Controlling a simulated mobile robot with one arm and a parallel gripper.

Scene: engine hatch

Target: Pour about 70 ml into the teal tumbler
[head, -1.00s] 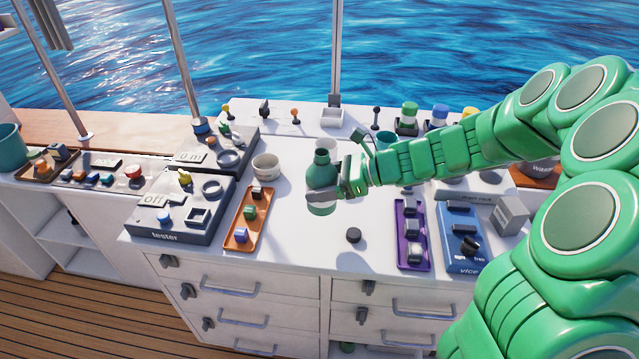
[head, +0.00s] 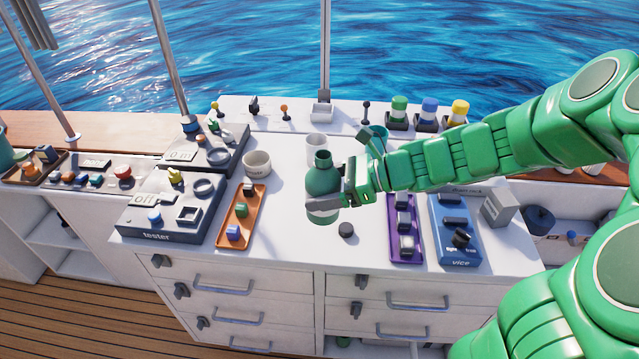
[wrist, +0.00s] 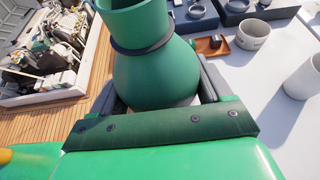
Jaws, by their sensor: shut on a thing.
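My gripper (head: 338,202) is shut on a green bottle (head: 322,180) with a narrower neck and holds it upright above the white worktop. The bottle's open neck and round body also show large in the wrist view (wrist: 150,60), between the jaws. A teal tumbler (head: 379,134) stands behind my gripper, partly hidden by my arm. A small dark round cap (head: 346,229) lies on the worktop in front of the bottle. The liquid in the bottle cannot be seen.
A white cup (head: 316,146) stands behind the bottle, and a cream bowl (head: 257,163) stands to its left. An orange tray (head: 254,203) is at left; a purple tray (head: 393,245) and a blue vice panel (head: 447,225) are at right. The worktop's front middle is mostly clear.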

